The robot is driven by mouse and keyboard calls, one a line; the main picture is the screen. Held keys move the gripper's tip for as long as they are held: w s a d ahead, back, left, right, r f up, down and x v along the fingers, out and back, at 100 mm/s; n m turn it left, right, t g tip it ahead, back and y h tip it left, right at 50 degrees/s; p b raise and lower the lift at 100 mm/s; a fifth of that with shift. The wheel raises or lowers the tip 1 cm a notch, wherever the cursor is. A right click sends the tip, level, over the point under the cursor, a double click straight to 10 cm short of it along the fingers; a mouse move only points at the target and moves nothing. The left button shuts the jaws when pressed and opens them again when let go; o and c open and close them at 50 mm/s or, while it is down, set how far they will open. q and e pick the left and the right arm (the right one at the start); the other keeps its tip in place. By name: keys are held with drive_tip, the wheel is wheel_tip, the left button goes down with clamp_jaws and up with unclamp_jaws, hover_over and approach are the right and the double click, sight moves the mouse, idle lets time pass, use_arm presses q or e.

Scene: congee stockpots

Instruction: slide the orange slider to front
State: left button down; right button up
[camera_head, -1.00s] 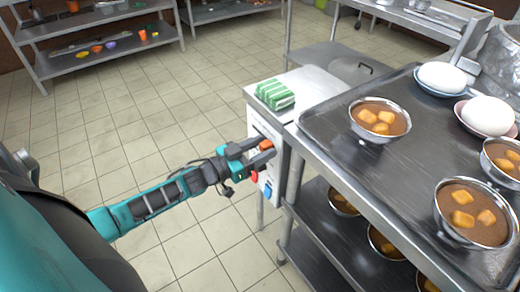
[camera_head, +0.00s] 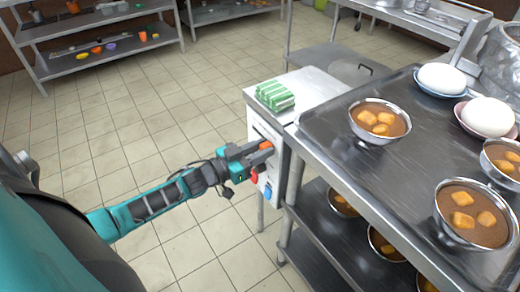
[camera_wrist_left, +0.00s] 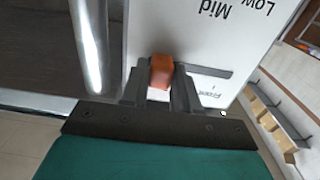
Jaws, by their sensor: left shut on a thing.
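The orange slider (camera_wrist_left: 161,72) sits between the two fingers of my left gripper (camera_wrist_left: 161,88) in the left wrist view. The fingers are shut on it. It sits in a slot on a white panel (camera_wrist_left: 200,30) with the words "Low" and "Mid" and a smaller, partly covered label near the gripper. In the head view, my left gripper (camera_head: 256,152) reaches the front face of the white unit, with the orange slider (camera_head: 266,146) showing at its fingertips. My right gripper is in neither view.
A red knob (camera_head: 254,176) and a blue part (camera_head: 267,192) are below the slider. A metal table (camera_head: 330,120) with bowls stands close on the right. Open tiled floor lies to the left.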

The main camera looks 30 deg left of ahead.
sight(254, 127)
use_arm(q)
drive_tip(key=w+a+b, duration=0.1)
drive_tip(key=a, duration=0.1)
drive_tip(key=w+a, duration=0.1)
drive_tip(key=a, duration=0.1)
drive_tip(key=w+a+b, duration=0.1)
drive_tip(key=a, duration=0.2)
drive_tip(key=shift+a+f+b, duration=0.1)
drive_tip(key=shift+f+b, duration=0.05)
drive_tip(key=shift+b, duration=0.2)
drive_tip(key=shift+w+a+r, duration=0.1)
drive_tip(key=shift+a+r, duration=0.1)
drive_tip(key=shift+a, duration=0.15)
drive_tip(key=c, duration=1)
unclamp_jaws()
drive_tip(key=shift+o, duration=0.4)
